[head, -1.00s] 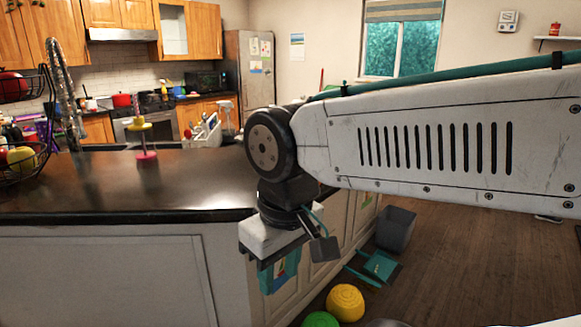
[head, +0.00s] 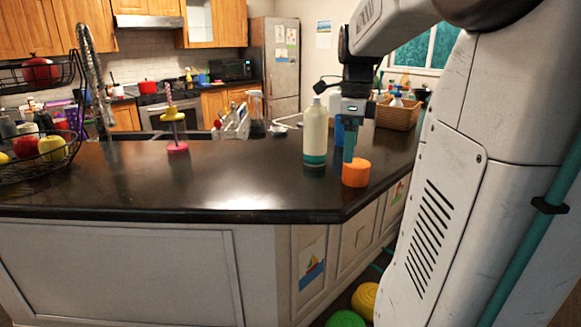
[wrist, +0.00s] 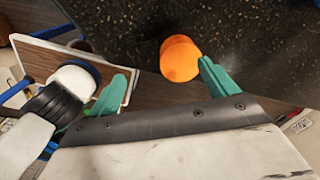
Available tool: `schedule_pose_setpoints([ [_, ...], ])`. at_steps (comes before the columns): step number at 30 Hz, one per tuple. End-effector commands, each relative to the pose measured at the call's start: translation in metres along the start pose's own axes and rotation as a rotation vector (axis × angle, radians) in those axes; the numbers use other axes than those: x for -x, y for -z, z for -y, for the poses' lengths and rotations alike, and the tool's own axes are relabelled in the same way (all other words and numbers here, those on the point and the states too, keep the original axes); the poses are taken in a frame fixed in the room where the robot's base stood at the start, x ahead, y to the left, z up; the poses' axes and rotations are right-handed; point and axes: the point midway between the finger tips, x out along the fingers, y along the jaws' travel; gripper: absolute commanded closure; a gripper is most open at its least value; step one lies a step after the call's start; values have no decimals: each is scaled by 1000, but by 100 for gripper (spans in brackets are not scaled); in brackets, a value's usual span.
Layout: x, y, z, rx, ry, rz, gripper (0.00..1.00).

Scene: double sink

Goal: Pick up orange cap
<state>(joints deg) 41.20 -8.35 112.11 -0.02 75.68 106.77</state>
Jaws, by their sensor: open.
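The orange cap (head: 356,173) stands on the dark countertop near its right front corner in the head view. It also shows in the wrist view (wrist: 180,59), top centre, close to the right fingertip. My gripper (head: 349,150) is above and beside the cap, pointing down. In the wrist view its two teal fingers (wrist: 160,85) are wide apart with nothing between them. The cap lies just ahead of the gap, nearer the right finger. I cannot tell whether that finger touches it.
A cream bottle with a teal base (head: 315,134) stands just left of my gripper. A wicker basket (head: 398,115) is behind to the right. A pink and yellow ring stand (head: 176,130) and a wire fruit basket (head: 40,150) are farther left. The counter's front middle is clear.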

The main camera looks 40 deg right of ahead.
Motion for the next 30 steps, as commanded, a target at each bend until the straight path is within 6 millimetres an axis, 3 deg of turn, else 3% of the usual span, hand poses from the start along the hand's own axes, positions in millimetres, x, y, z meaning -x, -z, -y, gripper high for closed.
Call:
schedule_pose_setpoints([
  [3,0,16,22,-185,-8,-3,15],
  [6,-5,21,29,-249,-11,-4,15],
  [22,-71,21,29,-257,-11,-4,15],
  [30,-78,21,29,-257,-9,-4,15],
])
